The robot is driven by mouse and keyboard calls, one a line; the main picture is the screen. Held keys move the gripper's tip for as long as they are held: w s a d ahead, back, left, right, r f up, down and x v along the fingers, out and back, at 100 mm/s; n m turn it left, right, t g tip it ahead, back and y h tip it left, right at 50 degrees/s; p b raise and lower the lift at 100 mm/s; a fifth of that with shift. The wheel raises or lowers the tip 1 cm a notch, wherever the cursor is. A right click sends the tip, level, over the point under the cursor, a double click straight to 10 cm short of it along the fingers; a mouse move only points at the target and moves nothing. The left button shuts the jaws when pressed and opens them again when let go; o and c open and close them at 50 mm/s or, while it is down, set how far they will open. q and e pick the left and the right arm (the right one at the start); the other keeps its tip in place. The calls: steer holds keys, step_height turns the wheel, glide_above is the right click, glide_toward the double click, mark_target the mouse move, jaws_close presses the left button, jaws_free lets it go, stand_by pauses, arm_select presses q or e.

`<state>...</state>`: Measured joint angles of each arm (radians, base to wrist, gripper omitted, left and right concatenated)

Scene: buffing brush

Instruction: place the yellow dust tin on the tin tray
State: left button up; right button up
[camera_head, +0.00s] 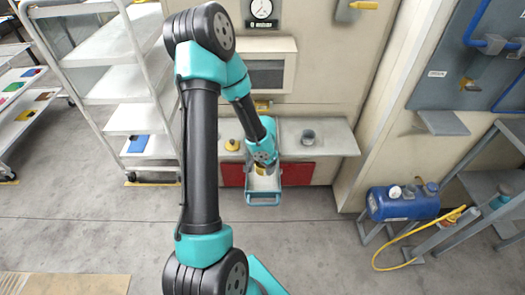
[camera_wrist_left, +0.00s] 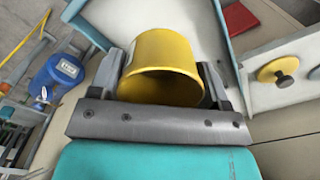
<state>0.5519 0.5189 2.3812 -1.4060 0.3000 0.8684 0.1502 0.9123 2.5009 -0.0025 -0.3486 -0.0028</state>
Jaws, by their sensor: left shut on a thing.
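The yellow dust tin (camera_wrist_left: 165,52) is between the fingers of my left gripper in the left wrist view, its open mouth facing the camera. In the head view my left gripper (camera_head: 262,170) is shut on the tin, which shows only as a small yellow patch (camera_head: 260,172). A pale tray with a teal rim and front handle (camera_head: 263,199) lies below the gripper at the bench's front. Its pale floor (camera_wrist_left: 196,18) shows behind the tin in the wrist view. I cannot tell whether the tin touches the tray. My right gripper is not in view.
A white shelf cart (camera_head: 130,118) stands left, a blue tank (camera_head: 403,203) right. Floor in front is clear.

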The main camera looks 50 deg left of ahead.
arm_select(q)
steer(key=w+a, duration=0.2)
steer(key=a, duration=0.1)
steer(key=w+a, duration=0.2)
steer(key=w, duration=0.1)
steer(key=w+a+f, duration=0.1)
steer(key=w+a, duration=0.1)
steer(key=a, duration=0.1)
steer(key=shift+w+a, duration=0.3)
steer(key=shift+a, duration=0.05)
steer(key=shift+w+a, duration=0.1)
steer(key=shift+w+a+f, duration=0.1)
steer(key=shift+a+f, duration=0.05)
steer(key=shift+f, duration=1.65)
steer(key=shift+f, duration=0.15)
steer(key=o, duration=1)
